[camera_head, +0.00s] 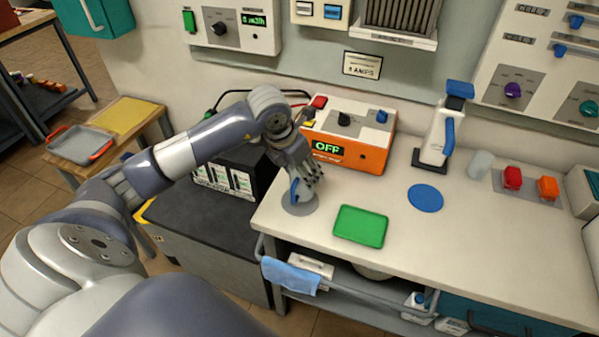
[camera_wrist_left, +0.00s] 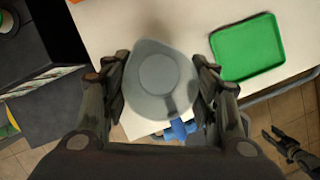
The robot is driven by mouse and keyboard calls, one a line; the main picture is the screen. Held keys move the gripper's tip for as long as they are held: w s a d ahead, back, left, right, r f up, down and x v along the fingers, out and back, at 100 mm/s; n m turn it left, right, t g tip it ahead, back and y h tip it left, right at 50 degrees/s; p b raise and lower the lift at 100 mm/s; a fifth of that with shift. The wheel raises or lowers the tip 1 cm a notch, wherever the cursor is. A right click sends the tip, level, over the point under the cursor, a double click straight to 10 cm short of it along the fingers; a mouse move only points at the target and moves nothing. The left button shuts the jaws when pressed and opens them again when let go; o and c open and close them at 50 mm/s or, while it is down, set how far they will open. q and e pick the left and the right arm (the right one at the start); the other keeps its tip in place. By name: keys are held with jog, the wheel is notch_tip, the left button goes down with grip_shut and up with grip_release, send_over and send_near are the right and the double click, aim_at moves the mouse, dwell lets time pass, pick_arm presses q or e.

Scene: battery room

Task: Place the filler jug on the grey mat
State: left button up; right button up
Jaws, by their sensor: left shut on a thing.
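My left gripper (camera_head: 305,182) is shut on the filler jug, with its fingers on either side of it in the left wrist view (camera_wrist_left: 163,85). My right gripper (camera_wrist_left: 271,133) is at the wrist view's lower right, fingers apart, away from the jug.
A green tray (camera_head: 360,226) lies right of the mat. An orange charger (camera_head: 350,150) reading OFF stands behind. A blue round mat (camera_head: 425,198) and a white bottle with a blue handle (camera_head: 441,133) are further right. The bench front (camera_head: 400,265) is clear.

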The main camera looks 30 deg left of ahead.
pick_arm(q)
jog(key=shift+w+a, duration=0.1)
jog(key=shift+a, duration=0.25)
jog(key=shift+f, duration=0.2)
notch_tip(320, 180, down, 2)
jog(key=shift+f+p, duration=0.1)
jog(key=shift+p, duration=0.7)
jog(key=shift+f, duration=0.65)
jog(key=o, duration=0.8)
jog(key=shift+c, duration=0.2)
jog(key=o, duration=0.4)
jog(key=shift+o, duration=0.2)
pick_arm(e)
jog(key=shift+s+d+r, duration=0.1)
jog(key=shift+s+r, duration=0.05)
jog(key=shift+r, duration=0.65)
